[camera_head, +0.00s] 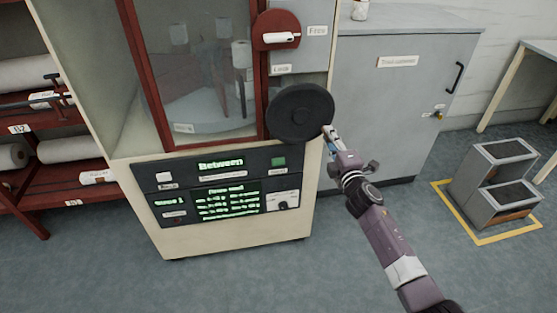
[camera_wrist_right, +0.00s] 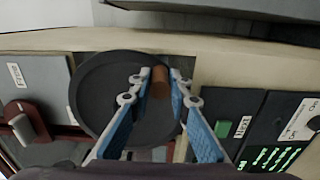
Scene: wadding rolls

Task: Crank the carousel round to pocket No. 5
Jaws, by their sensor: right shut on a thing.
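The carousel (camera_head: 205,105) stands behind the red-framed glass door of the cream cabinet; a white roll (camera_head: 241,54) shows in it. The black round crank wheel (camera_head: 300,112) is on the cabinet's right front. My right gripper (camera_head: 329,132) is at the wheel's lower right edge. In the right wrist view its blue-padded fingers are shut on the brown crank handle (camera_wrist_right: 159,83), which stands out from the wheel (camera_wrist_right: 95,90). The display (camera_head: 221,164) reads "Between". A red lock disc (camera_head: 275,28) has a white lever lying level, near the "Free" label (camera_head: 317,31). My left gripper is out of view.
A panel (camera_head: 215,190) with green text and buttons is below the door. A grey cupboard (camera_head: 395,110) stands close at right. A step stool (camera_head: 495,180) stands inside a yellow floor outline. Red shelves (camera_head: 60,185) with rolls are at left. The floor in front is clear.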

